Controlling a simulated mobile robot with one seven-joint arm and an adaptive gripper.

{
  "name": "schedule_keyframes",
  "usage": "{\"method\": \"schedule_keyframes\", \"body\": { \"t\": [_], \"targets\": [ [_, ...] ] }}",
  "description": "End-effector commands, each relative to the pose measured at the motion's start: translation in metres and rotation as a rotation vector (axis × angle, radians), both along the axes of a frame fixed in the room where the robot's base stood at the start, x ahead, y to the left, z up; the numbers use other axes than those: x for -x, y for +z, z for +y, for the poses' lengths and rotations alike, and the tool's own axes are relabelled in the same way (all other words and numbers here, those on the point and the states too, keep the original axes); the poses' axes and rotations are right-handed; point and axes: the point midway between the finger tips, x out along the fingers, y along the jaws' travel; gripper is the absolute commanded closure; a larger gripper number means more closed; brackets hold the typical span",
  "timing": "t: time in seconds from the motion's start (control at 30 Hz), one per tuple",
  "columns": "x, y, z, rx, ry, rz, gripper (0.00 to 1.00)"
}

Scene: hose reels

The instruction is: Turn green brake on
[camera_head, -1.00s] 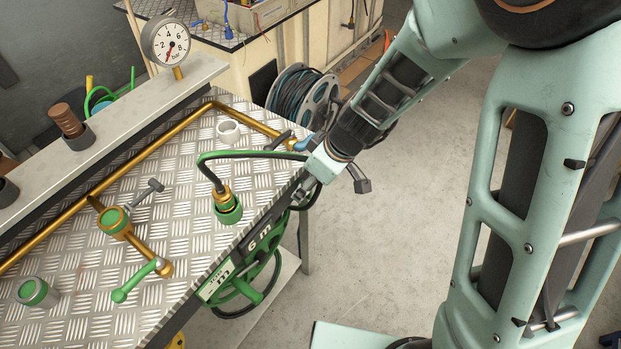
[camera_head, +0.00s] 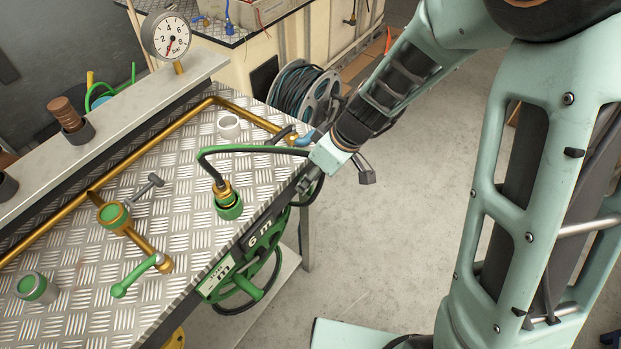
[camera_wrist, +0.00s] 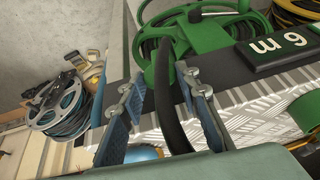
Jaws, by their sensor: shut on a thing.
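The green reel (camera_head: 243,277) hangs under the bench's front edge, beside a black "6 m" sign (camera_head: 265,237). In the wrist view its green frame (camera_wrist: 192,37) fills the top centre. I cannot tell which part is the brake. My gripper (camera_head: 307,186) is at the bench's right edge, above the reel. In the wrist view its two blue fingers (camera_wrist: 160,84) stand either side of a black hose (camera_wrist: 169,105), and it is shut on that hose. The hose runs across the bench corner to a green and brass connector (camera_head: 228,203). The exact contact is hard to see.
The metal bench (camera_head: 95,318) carries brass pipe, a green-handled valve (camera_head: 133,282) and a pressure gauge (camera_head: 171,36) at the back. Another hose reel (camera_head: 303,96) stands beyond the bench. The floor (camera_head: 400,240) to the right is mostly clear.

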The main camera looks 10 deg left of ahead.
Motion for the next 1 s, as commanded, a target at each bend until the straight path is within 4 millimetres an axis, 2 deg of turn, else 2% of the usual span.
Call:
{"method": "schedule_keyframes", "body": {
  "t": [1.0],
  "targets": [
    [-0.019, -0.015, -0.008, -0.353, -0.002, 0.846, 0.94]
  ]
}}
